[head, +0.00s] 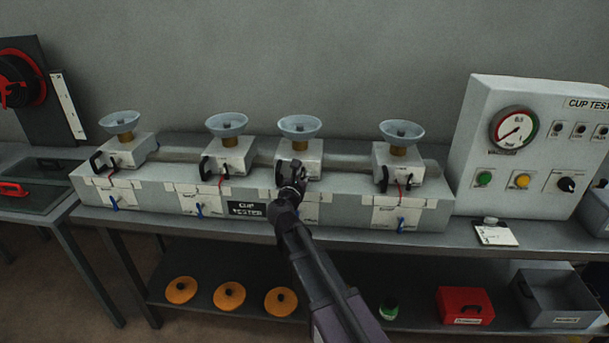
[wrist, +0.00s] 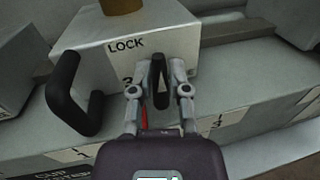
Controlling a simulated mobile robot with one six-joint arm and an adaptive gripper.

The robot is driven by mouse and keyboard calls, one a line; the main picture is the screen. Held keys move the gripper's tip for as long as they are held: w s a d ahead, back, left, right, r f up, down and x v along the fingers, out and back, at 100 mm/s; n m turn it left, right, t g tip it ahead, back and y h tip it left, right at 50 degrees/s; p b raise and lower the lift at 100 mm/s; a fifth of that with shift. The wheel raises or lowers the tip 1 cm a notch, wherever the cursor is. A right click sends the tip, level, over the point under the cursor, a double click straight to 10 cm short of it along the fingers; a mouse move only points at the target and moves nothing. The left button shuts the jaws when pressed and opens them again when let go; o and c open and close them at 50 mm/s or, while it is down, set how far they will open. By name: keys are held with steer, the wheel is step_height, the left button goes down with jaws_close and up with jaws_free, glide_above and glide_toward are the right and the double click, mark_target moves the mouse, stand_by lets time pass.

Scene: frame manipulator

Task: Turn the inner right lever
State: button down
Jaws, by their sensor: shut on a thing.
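The inner right unit is a white box (head: 312,152) with a pale blue cup on top, third from the left in the head view. In the wrist view the same box (wrist: 100,50) reads "LOCK" with a "3" below. Its small black lever (wrist: 159,72) stands upright on the front face, between the fingers of my gripper (wrist: 163,80). My gripper is shut on this lever. A larger black handle (wrist: 66,95) is on the left of the box, apart from my fingers. In the head view my gripper (head: 292,176) hides most of the box front.
Similar cup units stand beside it: outer left (head: 128,152), inner left (head: 230,157) and outer right (head: 410,165). A gauge panel (head: 525,150) stands at the right. Orange discs (head: 228,296) and a red box (head: 464,303) are on the lower shelf.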

steer(key=m+p, duration=0.1)
steer(key=m, duration=0.3)
steer(key=shift+d+g, duration=0.2)
steer(key=shift+g, duration=0.2)
steer(key=m+y+p, duration=0.1)
steer(key=m, duration=0.3)
steer(key=shift+d, duration=0.15)
steer(key=m, duration=0.1)
steer(key=m+y, duration=0.1)
steer(key=m, duration=0.2)
steer(key=shift+d+f+g, duration=0.1)
steer(key=shift+f+g, duration=0.15)
steer(key=shift+g, duration=0.15)
steer(key=shift+f+m+y, duration=0.15)
steer(key=shift+m+y, duration=0.55)
steer(key=shift+m, duration=0.9)
steer(key=c, duration=0.6)
jaws_free()
steer(key=shift+s, duration=0.1)
